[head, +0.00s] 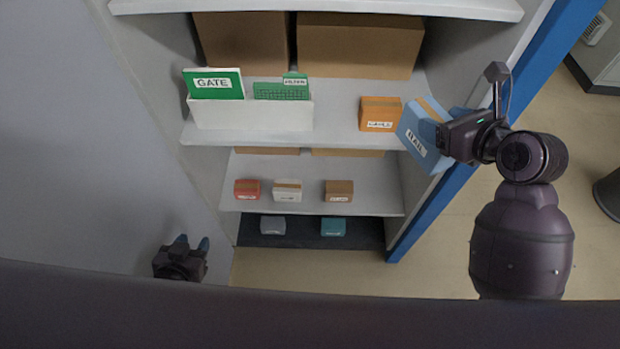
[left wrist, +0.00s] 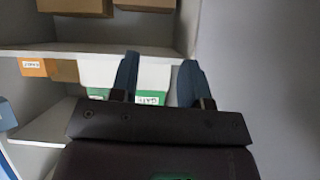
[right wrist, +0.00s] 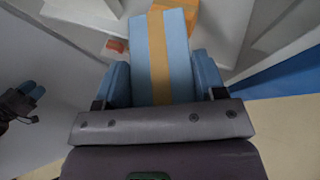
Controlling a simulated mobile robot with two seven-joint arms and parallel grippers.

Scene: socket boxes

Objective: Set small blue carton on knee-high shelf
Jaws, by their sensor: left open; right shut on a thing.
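The small blue carton (head: 421,136) has a tan tape strip and a white label. My right gripper (head: 452,137) is shut on it and holds it tilted at the right edge of the shelving, beside the orange carton. In the right wrist view the blue carton (right wrist: 177,60) sits between the fingers. My left gripper (head: 190,244) is open and empty, low at the left outside the shelves; its spread fingers show in the left wrist view (left wrist: 158,85). A lower shelf (head: 320,202) holds a red, a white and a brown carton with gaps between them.
The shelf above holds a white bin (head: 250,116) with green GATE cards and an orange carton (head: 380,113). A dark bottom level (head: 300,238) holds a grey and a teal carton. A blue upright (head: 450,190) edges the right side; a wall (head: 90,150) stands left.

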